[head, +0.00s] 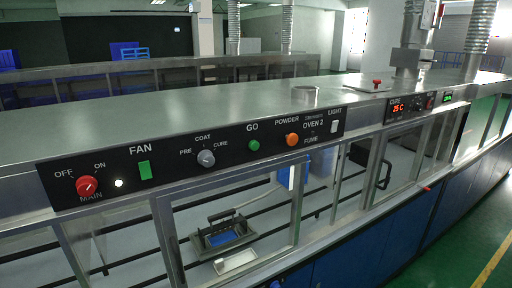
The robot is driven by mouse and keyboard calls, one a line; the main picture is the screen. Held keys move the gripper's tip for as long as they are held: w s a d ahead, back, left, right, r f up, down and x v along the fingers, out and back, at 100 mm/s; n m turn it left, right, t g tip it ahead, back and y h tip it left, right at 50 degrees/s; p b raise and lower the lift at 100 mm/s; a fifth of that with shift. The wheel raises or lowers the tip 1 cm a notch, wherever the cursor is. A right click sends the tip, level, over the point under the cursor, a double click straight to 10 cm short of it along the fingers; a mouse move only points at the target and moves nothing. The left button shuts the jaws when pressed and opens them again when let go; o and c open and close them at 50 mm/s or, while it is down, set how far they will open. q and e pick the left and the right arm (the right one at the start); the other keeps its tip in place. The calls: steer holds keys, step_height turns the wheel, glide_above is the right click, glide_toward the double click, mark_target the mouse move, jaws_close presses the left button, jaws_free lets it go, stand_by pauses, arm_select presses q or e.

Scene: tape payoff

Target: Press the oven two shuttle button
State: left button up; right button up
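A long black control panel (115,178) runs along the front of a steel machine in the head view. It carries a red MAIN knob (86,186), a green FAN switch (145,170), a grey PRE/COAT/CURE knob (206,158), a round green GO button (253,145), an orange button (292,140) under POWDER and a white LIGHT switch (334,127). OVEN 2 is printed between the orange button and the LIGHT switch. I cannot read a shuttle label on any button. Neither of my grippers is in view.
A red button on a plate (376,84) sits on the steel top (200,100). A second panel (410,106) with a red display is farther right. Below are framed windows, with a tray (222,238) and a white piece (236,262) inside. Green floor (440,245) lies open at right.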

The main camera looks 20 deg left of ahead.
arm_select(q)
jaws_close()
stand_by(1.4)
